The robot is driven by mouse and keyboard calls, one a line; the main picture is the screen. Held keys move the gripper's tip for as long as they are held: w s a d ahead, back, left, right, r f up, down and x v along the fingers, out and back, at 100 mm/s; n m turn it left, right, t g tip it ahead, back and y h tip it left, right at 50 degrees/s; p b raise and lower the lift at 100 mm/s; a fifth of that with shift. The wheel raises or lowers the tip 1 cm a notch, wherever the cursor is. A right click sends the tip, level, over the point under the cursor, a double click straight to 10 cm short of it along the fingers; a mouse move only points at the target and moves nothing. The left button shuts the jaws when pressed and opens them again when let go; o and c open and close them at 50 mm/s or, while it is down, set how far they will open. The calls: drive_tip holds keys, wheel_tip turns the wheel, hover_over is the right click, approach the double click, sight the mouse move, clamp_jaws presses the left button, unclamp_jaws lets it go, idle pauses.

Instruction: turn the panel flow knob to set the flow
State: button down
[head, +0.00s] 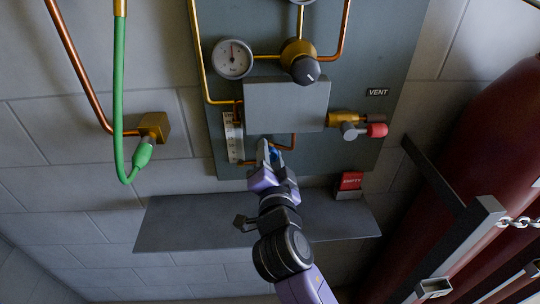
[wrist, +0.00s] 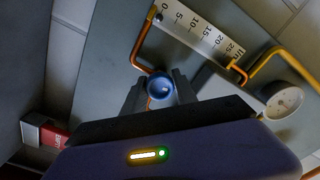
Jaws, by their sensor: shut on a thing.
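The blue flow knob (wrist: 160,87) sits low on the grey panel (head: 219,158), between my gripper's fingers. My gripper (wrist: 159,92) is shut on it, with one finger on each side. In the head view my gripper (head: 270,152) reaches up to the panel just under a grey box, and only a bit of the blue knob (head: 274,155) shows there. The flow scale (head: 234,138) is a white upright strip left of the gripper. In the wrist view the scale (wrist: 200,35) shows marks from 0 to 25.
The grey box (head: 287,105) juts out above the gripper. A gauge (head: 232,59), a black-knobbed regulator (head: 301,66) and a red-tipped vent valve (head: 376,130) are nearby. A shelf (head: 190,224) lies below, with a red EMPTY tag (head: 349,182) above it. Red cylinders (head: 490,130) stand right.

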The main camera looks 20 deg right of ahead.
drive_tip(key=n+b, duration=0.1)
drive_tip(key=n, duration=0.3)
drive_tip(key=shift+f, duration=0.1)
drive_tip(key=n, duration=0.4)
drive_tip(key=n+p, duration=0.1)
drive_tip(key=n, duration=0.3)
drive_tip(key=shift+n, duration=0.3)
drive_tip(key=n+p, duration=0.2)
drive_tip(key=n, duration=0.2)
drive_tip(key=shift+n, duration=0.3)
drive_tip(key=n+p, duration=0.2)
drive_tip(key=n, duration=0.1)
drive_tip(key=shift+n, duration=0.3)
drive_tip(key=n+p, duration=0.2)
drive_tip(key=n, duration=0.1)
drive_tip(key=shift+n, duration=0.4)
drive_tip(key=n+p, duration=0.2)
drive_tip(key=n, duration=0.2)
drive_tip(key=shift+n+p, duration=0.9)
drive_tip(key=shift+n, duration=0.5)
